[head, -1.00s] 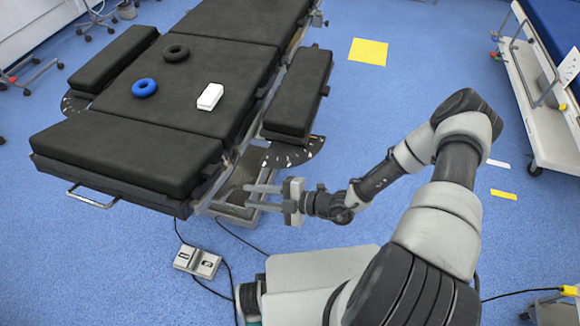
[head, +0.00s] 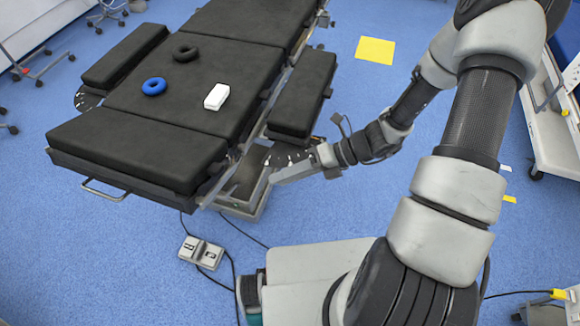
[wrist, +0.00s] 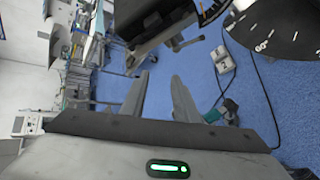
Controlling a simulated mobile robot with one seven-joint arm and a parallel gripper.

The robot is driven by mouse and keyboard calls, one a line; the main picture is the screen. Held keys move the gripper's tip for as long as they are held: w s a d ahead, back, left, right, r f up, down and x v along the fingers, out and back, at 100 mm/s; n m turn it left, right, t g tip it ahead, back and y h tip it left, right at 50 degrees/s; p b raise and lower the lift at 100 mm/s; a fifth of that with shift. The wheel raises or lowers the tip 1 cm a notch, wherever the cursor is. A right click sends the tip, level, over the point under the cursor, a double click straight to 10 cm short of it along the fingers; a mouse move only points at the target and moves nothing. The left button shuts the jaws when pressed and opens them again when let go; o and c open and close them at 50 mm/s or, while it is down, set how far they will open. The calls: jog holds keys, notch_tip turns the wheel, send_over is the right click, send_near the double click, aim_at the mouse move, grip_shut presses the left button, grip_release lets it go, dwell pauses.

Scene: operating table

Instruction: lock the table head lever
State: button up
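The operating table (head: 180,95) has black pads. Its near-end section (head: 125,150) has a metal rail (head: 103,190) at the outer edge. I cannot make out the head lever for certain in either view. My gripper (head: 277,176) is by the table's near right corner, low beside the right side pad (head: 302,95). In the wrist view my gripper (wrist: 160,85) shows two fingers apart with nothing between them. The dark underside of the table (wrist: 145,18) is above and beyond the fingertips, with a marked angle dial (wrist: 280,25) at upper right.
A blue ring (head: 154,87), a black ring (head: 186,52) and a white block (head: 217,97) lie on the table. A foot pedal (head: 201,252) with cables is on the floor, also in the wrist view (wrist: 223,60). A cart (head: 550,140) stands at right.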

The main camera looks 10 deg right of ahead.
jog(key=r+n, duration=0.2)
jog(key=d+r+n+h, duration=0.1)
jog(key=shift+s+r+n+g+p, duration=0.35)
jog(key=shift+s+n+g, duration=0.05)
jog(key=shift+c, duration=0.4)
